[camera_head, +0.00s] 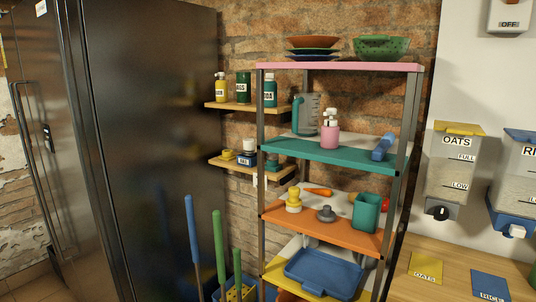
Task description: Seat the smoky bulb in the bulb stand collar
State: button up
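I cannot make out a smoky bulb or a bulb stand collar for certain. On the orange shelf (300,222) of the rack stands a small dark grey piece (326,214) with a wide base and a narrow top. Left of it stands a yellow and cream knobbed piece (294,199). Both are too small to tell what they are. My gripper is not in view.
A green cup (366,212) and an orange carrot-like thing (319,191) share the orange shelf. Above, the teal shelf (345,154) holds a jug (306,115) and pink bottle (331,134). A blue tray (323,274) lies below. A dark fridge (150,150) stands left.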

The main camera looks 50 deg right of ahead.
aim_at(227, 155)
jog(key=z, duration=0.1)
jog(key=i, duration=1.15)
jog(key=u, duration=0.05)
